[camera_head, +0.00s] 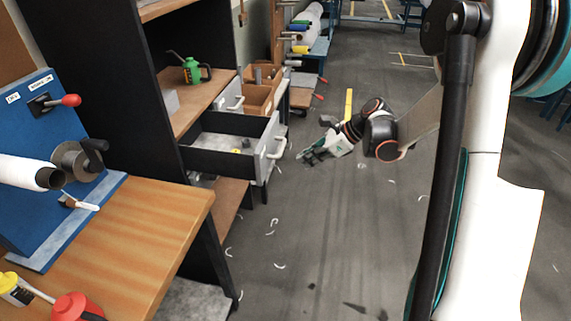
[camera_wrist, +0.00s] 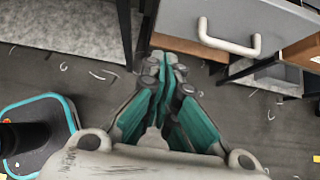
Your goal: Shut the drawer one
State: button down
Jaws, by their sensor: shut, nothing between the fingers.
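A grey drawer (camera_head: 215,158) is pulled out of the dark cabinet in the head view, with a few small items inside. Its light handle (camera_head: 278,147) is on the front panel. My gripper (camera_head: 306,157) is shut and empty, just right of that front, and seems apart from it. In the wrist view, my fingertips (camera_wrist: 166,60) are together, left of and below a handle (camera_wrist: 230,46) on a grey drawer front (camera_wrist: 240,18). I see no label saying which drawer is one.
A second drawer front with a handle (camera_head: 236,104) shows farther back. A green oil can (camera_head: 193,71) stands on the shelf above. A wooden bench (camera_head: 150,225) with a blue control panel (camera_head: 60,130) is at the left. The floor right of the cabinet is mostly clear, with scattered pale scraps.

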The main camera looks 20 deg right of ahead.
aim_at(199, 158)
jog(key=shift+w+a+r+b+x, duration=0.15)
jog(key=shift+a+r+b+x, duration=0.35)
jog(key=shift+x, duration=1.55)
jog(key=shift+w+a+r+b+x, duration=0.15)
jog(key=shift+b+x, duration=0.65)
jog(key=shift+x, duration=1.25)
jog(key=shift+w+a+r+b+x, duration=0.15)
jog(key=shift+a+r+b+x, duration=0.35)
jog(key=shift+x, duration=1.55)
jog(key=shift+d+f, duration=0.1)
jog(key=shift+d, duration=0.05)
jog(key=w+a, duration=0.4)
jog(key=a, duration=0.3)
jog(key=w+a, duration=0.4)
jog(key=a, duration=0.4)
jog(key=w+a, duration=0.5)
jog(key=a, duration=0.3)
jog(key=shift+w, duration=0.15)
jog(key=shift+d, duration=0.1)
